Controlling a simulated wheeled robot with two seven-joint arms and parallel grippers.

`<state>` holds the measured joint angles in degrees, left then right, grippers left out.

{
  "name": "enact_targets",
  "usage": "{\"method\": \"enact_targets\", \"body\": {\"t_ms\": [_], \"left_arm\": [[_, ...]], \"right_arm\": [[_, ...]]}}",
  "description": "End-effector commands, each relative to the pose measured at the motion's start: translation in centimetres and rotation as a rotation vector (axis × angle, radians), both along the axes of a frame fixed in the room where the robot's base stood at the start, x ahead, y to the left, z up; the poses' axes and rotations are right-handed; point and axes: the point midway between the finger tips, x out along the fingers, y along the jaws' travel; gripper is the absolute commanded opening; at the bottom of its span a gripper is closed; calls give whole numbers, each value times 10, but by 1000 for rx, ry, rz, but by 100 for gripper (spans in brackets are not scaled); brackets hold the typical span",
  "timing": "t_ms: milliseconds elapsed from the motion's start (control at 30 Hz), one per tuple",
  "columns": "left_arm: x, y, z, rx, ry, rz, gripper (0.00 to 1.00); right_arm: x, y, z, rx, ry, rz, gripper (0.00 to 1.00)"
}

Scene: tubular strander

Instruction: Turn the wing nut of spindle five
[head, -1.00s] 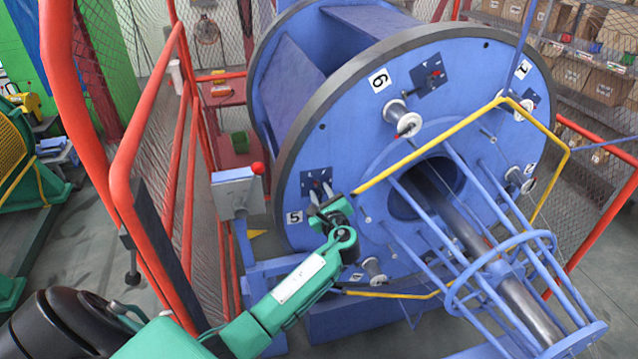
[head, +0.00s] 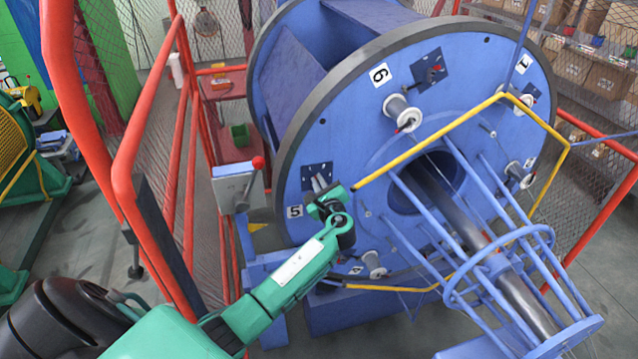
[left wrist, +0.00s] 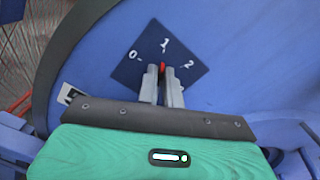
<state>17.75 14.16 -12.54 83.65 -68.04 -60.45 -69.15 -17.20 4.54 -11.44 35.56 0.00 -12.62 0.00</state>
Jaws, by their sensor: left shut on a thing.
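The dark blue dial plate of spindle five (head: 309,172) is on the left of the big blue disc face, above the white label 5 (head: 294,211). In the left wrist view the plate (left wrist: 139,70) carries the marks 0, 1 and 2. My left gripper (head: 318,183) is at this plate, and its two grey fingers (left wrist: 163,78) are shut on the wing nut. Only a small red bit of the wing nut (left wrist: 163,67) shows between the fingertips, just below the mark 1. The fingers hide the rest. My right gripper is in neither view.
A yellow bar (head: 430,143) and a blue rod cage (head: 510,250) stand out from the disc, right of my left gripper. A grey box with a red knob (head: 235,186) and a red fence (head: 125,170) are to the left. Dial plate six (head: 430,70) is higher up.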

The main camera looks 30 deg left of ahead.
Motion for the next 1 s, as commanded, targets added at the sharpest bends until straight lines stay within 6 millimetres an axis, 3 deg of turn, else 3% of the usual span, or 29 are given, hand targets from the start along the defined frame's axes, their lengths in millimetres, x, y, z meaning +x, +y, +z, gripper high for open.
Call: {"method": "enact_targets", "body": {"t_ms": [367,1000], "left_arm": [[-1,0,-7,-109,-125,0,0],[-3,1,-11,-488,-569,0,0]], "right_arm": [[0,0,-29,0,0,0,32],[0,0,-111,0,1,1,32]]}}
